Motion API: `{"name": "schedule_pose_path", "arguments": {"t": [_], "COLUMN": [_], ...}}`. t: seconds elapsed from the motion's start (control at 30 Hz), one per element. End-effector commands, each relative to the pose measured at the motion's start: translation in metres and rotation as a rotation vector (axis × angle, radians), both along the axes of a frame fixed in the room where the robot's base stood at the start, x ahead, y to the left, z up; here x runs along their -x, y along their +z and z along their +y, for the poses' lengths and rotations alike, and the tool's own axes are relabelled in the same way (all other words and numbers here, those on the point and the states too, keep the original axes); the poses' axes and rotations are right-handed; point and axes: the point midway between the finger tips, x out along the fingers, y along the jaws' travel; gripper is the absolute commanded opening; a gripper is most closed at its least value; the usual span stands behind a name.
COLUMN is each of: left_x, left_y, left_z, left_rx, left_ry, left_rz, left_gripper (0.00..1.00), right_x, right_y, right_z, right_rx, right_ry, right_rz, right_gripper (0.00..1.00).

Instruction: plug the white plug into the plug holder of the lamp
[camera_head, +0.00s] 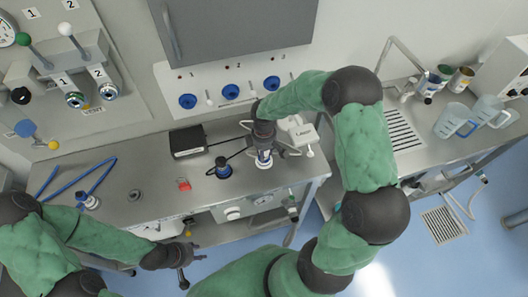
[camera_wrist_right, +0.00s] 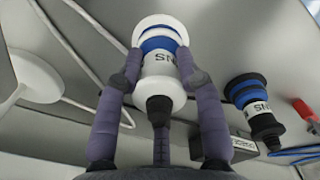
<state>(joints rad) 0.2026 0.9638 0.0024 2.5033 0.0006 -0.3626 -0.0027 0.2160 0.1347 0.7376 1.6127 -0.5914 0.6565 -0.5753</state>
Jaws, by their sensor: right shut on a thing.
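My right gripper (camera_head: 263,146) is shut on the white plug (camera_head: 264,161), above the steel bench in the head view. In the right wrist view, the gripper (camera_wrist_right: 159,70) has a finger on each side of the white plug (camera_wrist_right: 165,88), which has a blue band, a wide rim and a black cable end. A black plug (camera_head: 223,170) with a blue band stands to its left, and it also shows in the right wrist view (camera_wrist_right: 252,100). I cannot clearly identify the lamp's plug holder. My left gripper (camera_head: 193,270) is open and empty in front of the bench.
A white device (camera_head: 297,131) stands just right of the plug. A black box (camera_head: 188,142) and a red item (camera_head: 183,184) lie to the left. Blue round sockets (camera_head: 231,91) line the wall panel. Blue tubing (camera_head: 98,178) lies on the left bench. Two jugs (camera_head: 453,120) stand far right.

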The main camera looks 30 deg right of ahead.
Motion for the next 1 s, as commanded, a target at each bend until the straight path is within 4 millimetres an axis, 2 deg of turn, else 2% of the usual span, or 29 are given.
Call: {"name": "schedule_pose_path", "arguments": {"t": [0.47, 0.5, 0.6, 1.0], "left_x": [0.0, 0.0, 0.0, -0.0001], "left_y": [-0.0037, -0.0037, -0.0037, -0.0038], "left_z": [0.0, 0.0, -0.0001, -0.0001], "left_rx": [0.0, 0.0, 0.0, 0.0], "left_ry": [0.0, 0.0, 0.0, 0.0], "left_rz": [0.0, 0.0, 0.0, 0.0], "left_gripper": [0.4, 0.4, 0.4, 0.4], "right_x": [0.0001, 0.0001, 0.0001, -0.0002], "right_y": [-0.0049, -0.0049, -0.0049, -0.0013], "right_z": [0.0, 0.0, 0.0, 0.0001], "right_rx": [0.0, 0.0, 0.0, 0.001], "right_ry": [0.0, 0.0, 0.0, 0.0], "right_rz": [0.0, 0.0, 0.0, -0.001], "right_gripper": [0.0, 0.4, 0.65, 0.65]}}
